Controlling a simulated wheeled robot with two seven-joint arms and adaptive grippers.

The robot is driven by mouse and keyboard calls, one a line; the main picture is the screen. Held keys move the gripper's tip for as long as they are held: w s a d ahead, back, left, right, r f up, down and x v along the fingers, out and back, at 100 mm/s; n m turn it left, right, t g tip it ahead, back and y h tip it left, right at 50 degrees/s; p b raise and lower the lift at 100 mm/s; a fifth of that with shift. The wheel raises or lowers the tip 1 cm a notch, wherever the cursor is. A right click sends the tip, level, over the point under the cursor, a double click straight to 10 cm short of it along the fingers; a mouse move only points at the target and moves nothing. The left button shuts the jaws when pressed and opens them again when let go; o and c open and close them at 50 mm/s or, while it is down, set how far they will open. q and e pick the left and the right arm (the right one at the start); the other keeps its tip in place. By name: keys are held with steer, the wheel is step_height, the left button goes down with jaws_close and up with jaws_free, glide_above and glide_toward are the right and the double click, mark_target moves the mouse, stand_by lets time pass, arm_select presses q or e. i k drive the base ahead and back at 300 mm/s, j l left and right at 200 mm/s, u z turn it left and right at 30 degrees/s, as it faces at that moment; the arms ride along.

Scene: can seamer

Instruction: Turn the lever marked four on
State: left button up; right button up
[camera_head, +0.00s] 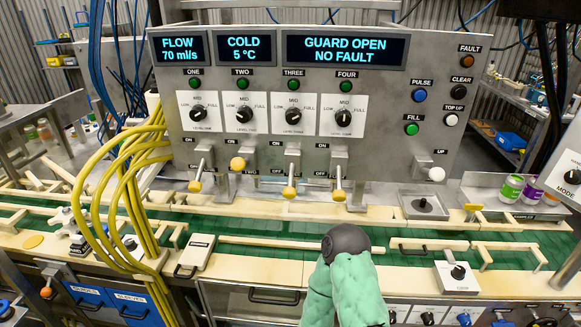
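The lever marked four (339,183) hangs from a bracket under the front panel, the rightmost in a row of levers. Its yellow tip points down, below the OFF mark. Lever one (198,176) and lever three (290,178) also point down. The yellow end of lever two (238,163) sits higher and faces me. A green arm part of mine with a dark round cap rises from the bottom edge, below and apart from lever four. I see no fingertips of either gripper.
The panel (420,80) above carries dials, lit green lamps and displays reading "GUARD OPEN NO FAULT". A green channel with pale rails (290,243) runs across below the levers. Yellow hoses (125,190) hang at left. A lever marked UP (436,174) stands right of lever four.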

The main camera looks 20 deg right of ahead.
mark_target(339, 195)
steer(key=z, duration=1.25)
